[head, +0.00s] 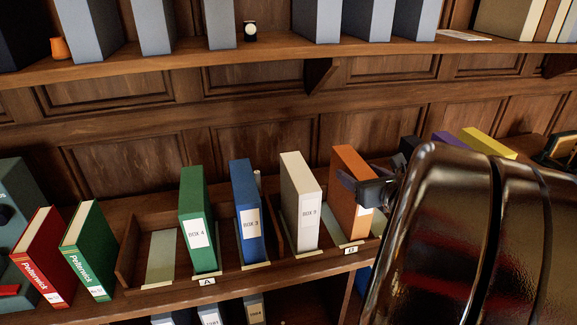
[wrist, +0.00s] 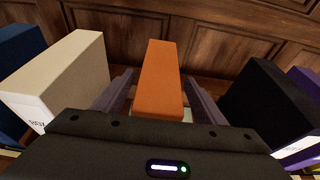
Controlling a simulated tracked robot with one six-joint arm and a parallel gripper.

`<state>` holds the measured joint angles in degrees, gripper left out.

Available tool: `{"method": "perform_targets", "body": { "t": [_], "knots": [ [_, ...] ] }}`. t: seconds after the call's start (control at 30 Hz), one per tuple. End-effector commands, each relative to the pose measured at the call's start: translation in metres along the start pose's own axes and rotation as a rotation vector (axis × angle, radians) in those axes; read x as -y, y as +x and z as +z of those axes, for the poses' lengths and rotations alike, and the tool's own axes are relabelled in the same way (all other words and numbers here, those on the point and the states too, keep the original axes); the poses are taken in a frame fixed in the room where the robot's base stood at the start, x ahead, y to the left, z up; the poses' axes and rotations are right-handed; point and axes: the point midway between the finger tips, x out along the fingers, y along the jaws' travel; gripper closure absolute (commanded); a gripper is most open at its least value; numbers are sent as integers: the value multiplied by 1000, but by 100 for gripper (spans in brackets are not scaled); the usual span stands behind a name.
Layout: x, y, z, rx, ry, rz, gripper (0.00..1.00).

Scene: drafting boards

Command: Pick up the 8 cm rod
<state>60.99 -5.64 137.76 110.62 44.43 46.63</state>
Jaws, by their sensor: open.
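I cannot make out a rod for certain in either view. A slim pale upright piece (head: 257,184) shows just behind the blue box (head: 246,215); most of it is hidden. My gripper (head: 352,184) is at the orange box (head: 348,165) in the right part of the rack. In the wrist view my gripper (wrist: 160,92) is open, with one finger on each side of the orange box (wrist: 160,70). A gap shows between the box and each finger.
A wooden rack (head: 128,250) also holds a green box (head: 193,200) and a cream box (head: 297,190). Its far-left slot (head: 161,258) is empty. A dark box (wrist: 265,105) stands right of my gripper. Red (head: 40,250) and green books (head: 88,245) lean at left; a shelf (head: 200,62) runs above.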

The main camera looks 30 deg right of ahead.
Motion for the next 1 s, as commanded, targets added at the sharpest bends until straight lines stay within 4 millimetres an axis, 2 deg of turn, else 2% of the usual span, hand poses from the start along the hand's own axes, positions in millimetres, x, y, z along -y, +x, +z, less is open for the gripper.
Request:
{"method": "perform_targets", "body": {
  "t": [0.1, 0.3, 0.87, 1.0],
  "knots": [
    [-3, 17, 0, -1, 1, 3, 35],
    [-2, 32, 0, 0, 0, 1, 35],
    [-1, 33, 1, 1, 0, 0, 35],
    [-1, 33, 1, 1, 0, 0, 44]
  ]
}}
